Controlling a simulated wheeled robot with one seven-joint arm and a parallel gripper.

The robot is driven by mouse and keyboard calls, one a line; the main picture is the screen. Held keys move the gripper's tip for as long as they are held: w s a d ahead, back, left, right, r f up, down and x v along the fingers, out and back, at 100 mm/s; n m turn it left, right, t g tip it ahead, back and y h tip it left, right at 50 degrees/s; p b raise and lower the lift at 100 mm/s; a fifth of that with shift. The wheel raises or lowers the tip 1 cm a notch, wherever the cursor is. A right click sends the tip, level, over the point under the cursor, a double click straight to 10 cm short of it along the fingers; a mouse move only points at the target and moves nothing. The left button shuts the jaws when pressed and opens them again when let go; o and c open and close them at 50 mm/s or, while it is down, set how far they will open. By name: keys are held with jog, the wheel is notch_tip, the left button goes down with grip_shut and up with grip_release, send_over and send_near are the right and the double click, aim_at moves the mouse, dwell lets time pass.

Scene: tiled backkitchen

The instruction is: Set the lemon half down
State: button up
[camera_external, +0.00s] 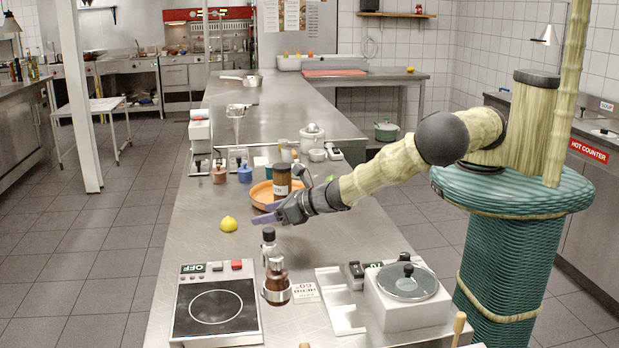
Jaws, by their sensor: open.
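The lemon half (229,224) is a small yellow piece resting on the steel counter (213,255), left of my gripper. My gripper (262,213) reaches in from the right, just above the counter. Its purple fingers are apart and point left toward the lemon half. There is a gap between the fingertips and the lemon half, and nothing shows between the fingers.
An orange tray (256,197) and a brown jar (281,180) stand behind my gripper. Dark bottles (276,281) stand in front of it. A cooktop (217,306) lies at the front left, and a lidded pot unit (407,292) at the right. Counter around the lemon half is bare.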

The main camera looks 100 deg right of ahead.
jog(key=shift+s+a+r, duration=0.2)
jog(key=shift+s+a, duration=0.05)
jog(key=shift+s, duration=0.25)
